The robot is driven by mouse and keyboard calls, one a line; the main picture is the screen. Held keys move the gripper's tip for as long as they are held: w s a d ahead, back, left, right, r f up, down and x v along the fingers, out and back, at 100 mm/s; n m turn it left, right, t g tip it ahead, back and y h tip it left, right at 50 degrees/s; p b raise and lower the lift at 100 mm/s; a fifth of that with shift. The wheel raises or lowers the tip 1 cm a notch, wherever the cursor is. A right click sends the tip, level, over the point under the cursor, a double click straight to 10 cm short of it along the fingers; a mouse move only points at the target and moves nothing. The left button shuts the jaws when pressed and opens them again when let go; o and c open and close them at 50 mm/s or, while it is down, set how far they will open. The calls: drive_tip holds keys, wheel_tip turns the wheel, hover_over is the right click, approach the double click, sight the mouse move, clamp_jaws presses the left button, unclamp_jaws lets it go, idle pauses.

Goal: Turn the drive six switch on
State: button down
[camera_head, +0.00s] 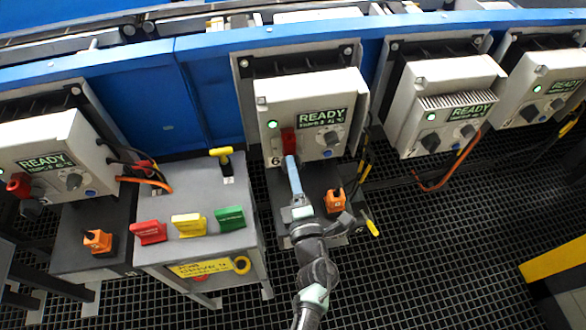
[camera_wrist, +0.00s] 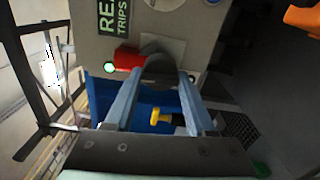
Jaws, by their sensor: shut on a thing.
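The drive six unit (camera_head: 345,90) is a light grey box marked 6 with a green READY display (camera_head: 322,116), at the centre of the head view. Its switch has a red part (camera_head: 288,140) at the lower left of its face. In the wrist view the red part (camera_wrist: 128,58) shows beside a dark round knob (camera_wrist: 160,70). My gripper (camera_head: 289,160) reaches up to this switch from below. In the wrist view my gripper (camera_wrist: 158,82) has its two blue-grey fingers on either side of the dark knob, shut on it. The fingers partly hide the switch.
Other drive units stand left (camera_head: 42,145) and right (camera_head: 450,95). A grey stand (camera_head: 190,255) at left carries red, yellow and green tags. An orange block (camera_head: 335,200) and cables are close right of my gripper. A yellow bar (camera_head: 555,258) lies at lower right.

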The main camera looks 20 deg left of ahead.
drive_tip(key=shift+m, duration=0.6)
drive_tip(key=shift+c, duration=1.3)
unclamp_jaws()
drive_tip(key=p+v, duration=0.1)
drive_tip(key=v, duration=1.2)
